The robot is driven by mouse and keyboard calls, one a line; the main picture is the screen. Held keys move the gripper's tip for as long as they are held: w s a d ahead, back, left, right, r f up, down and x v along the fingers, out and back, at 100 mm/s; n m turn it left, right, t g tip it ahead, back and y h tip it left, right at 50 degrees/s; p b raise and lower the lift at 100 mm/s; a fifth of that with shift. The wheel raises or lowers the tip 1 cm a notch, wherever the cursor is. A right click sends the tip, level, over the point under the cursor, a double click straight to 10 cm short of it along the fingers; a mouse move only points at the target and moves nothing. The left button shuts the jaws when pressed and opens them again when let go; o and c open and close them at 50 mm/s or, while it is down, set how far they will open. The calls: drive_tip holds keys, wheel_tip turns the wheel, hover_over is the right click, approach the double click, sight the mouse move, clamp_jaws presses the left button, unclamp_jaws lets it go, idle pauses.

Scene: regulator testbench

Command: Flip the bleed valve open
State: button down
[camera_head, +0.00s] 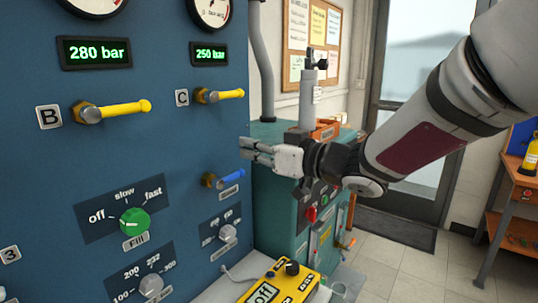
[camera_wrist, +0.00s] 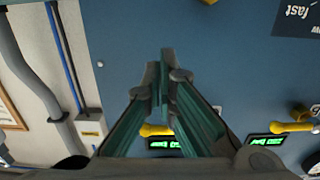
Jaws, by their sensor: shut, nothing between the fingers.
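The blue lever (camera_head: 229,178) sits low on the right side of the blue panel, on a brass body (camera_head: 208,180). It points right and slightly up. A small label below it is too small to read. My gripper (camera_head: 243,147) is shut and empty. Its fingertips are above and slightly right of the lever, apart from it, near the panel's right edge. In the wrist view the closed fingertips (camera_wrist: 160,62) appear in front of the blue panel. The blue lever cannot be made out there.
Yellow levers B (camera_head: 115,109) and C (camera_head: 222,95) stick out higher on the panel, under the 280 bar and 250 bar displays. A green fill knob (camera_head: 134,222) and a yellow meter (camera_head: 282,287) are below. A teal cabinet (camera_head: 275,215) stands behind my gripper.

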sight(231, 177)
drive_tip(key=shift+w+a+f+b, duration=0.2)
drive_tip(key=shift+w+a+f, duration=0.1)
drive_tip(key=shift+f, duration=0.35)
drive_tip(key=shift+w+a+f+b, duration=0.15)
drive_tip(key=shift+a+f, duration=0.15)
drive_tip(key=shift+f, duration=0.4)
drive_tip(key=shift+w+a+f+b, duration=0.2)
drive_tip(key=shift+w+a+f, duration=0.1)
drive_tip(key=shift+f, duration=0.35)
drive_tip(key=shift+w+d+f+m+p, duration=0.2)
drive_tip(key=shift+f+m+p, duration=0.2)
drive_tip(key=shift+m+p, duration=0.65)
wheel_tip(231, 177, down, 8)
drive_tip(key=s+a+m+y+p, duration=0.1)
drive_tip(key=s+m+p, duration=0.1)
drive_tip(key=m+p, duration=0.7)
drive_tip(key=shift+a+f+m+p, duration=0.2)
drive_tip(key=shift+a+m+p, duration=0.15)
drive_tip(key=shift+m, duration=3)
